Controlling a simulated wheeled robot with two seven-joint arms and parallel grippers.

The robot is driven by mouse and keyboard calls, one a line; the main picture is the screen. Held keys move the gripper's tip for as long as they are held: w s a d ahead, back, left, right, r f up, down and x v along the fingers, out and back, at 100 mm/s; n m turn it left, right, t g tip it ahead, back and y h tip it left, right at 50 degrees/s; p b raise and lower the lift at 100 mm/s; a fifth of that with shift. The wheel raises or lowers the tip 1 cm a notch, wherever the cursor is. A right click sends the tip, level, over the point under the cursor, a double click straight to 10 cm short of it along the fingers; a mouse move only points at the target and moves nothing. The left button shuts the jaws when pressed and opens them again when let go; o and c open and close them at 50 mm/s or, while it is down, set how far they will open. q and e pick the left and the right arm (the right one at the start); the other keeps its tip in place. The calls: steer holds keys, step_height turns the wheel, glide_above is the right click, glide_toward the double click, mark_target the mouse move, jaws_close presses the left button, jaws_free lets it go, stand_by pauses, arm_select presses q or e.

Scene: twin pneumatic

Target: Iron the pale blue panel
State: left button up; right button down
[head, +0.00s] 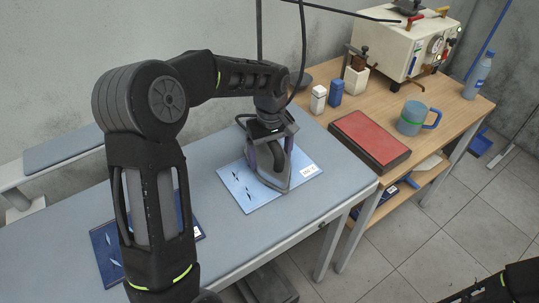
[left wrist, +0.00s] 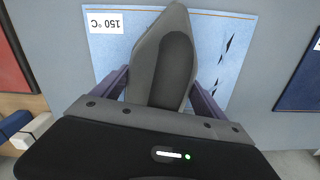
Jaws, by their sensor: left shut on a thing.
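The pale blue panel (head: 238,186) lies flat on the grey padded table in the head view, with dark marks on its left part and a white 150 °C label (head: 309,170) at its right. It also shows in the left wrist view (left wrist: 205,75). My left gripper (head: 268,150) is shut on the grey iron (head: 276,180), which is over the right middle part of the panel. In the left wrist view the iron (left wrist: 165,60) sits between the purple fingers, with its pointed tip near the label. Whether its sole touches the cloth is hard to tell. My right gripper is out of view.
A dark blue panel (head: 107,256) lies on the padded table (head: 200,268) at the left, partly behind my arm. The wooden table holds a red-topped block (head: 370,138), a blue-grey mug (head: 412,118), a bottle (head: 478,76), small containers and a cream steam unit (head: 405,50).

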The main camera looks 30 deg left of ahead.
arm_select(q)
steer(key=shift+w+d+r+p, duration=0.15)
steer(key=shift+w+d+p, duration=0.2)
steer(key=shift+w, duration=0.5)
steer(key=shift+w+d+r+p, duration=0.1)
steer(key=shift+w+d, duration=0.35)
steer(key=shift+w, duration=0.4)
steer(key=shift+f, duration=0.2)
steer(key=shift+s, duration=0.15)
steer(key=shift+s+a, duration=0.15)
steer(key=shift+s, duration=0.05)
steer(key=shift+s+a+r+b, duration=0.1)
steer(key=shift+s+a+b, duration=0.25)
steer(key=shift+s, duration=0.35)
steer(key=shift+s+a+b, duration=0.25)
steer(key=shift+s+a, duration=0.15)
steer(key=shift+s, duration=0.3)
